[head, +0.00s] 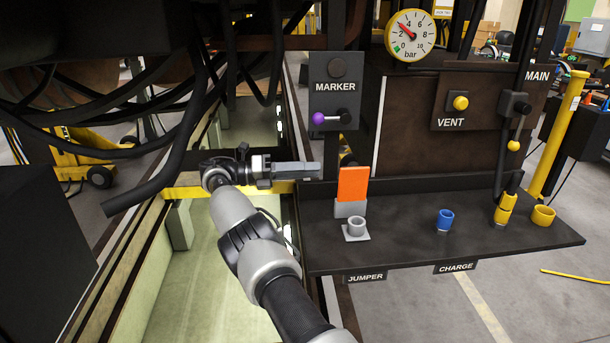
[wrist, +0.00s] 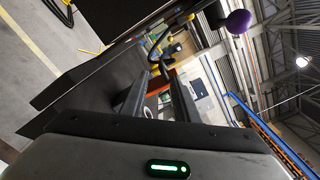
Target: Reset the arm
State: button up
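My gripper (head: 316,171) is at the end of my arm, in the middle of the head view. It points right, below the MARKER panel and left of the orange card, with its fingers level. In the wrist view, my gripper (wrist: 160,82) shows two dark fingers with a clear gap between them and nothing held. The purple knob (head: 318,118) of the MARKER lever is above the gripper. It also shows at the top right of the wrist view (wrist: 238,21). My arm reaches up from the bottom of the head view.
The dark shelf (head: 400,250) carries the orange card (head: 352,184), a grey socket (head: 356,229), a blue cup (head: 445,220) and a yellow ring (head: 543,215). A black hose (head: 150,185) hangs left of the gripper. A gauge (head: 410,35) and VENT button (head: 461,103) are right.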

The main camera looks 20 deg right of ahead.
jog(key=shift+a, duration=0.4)
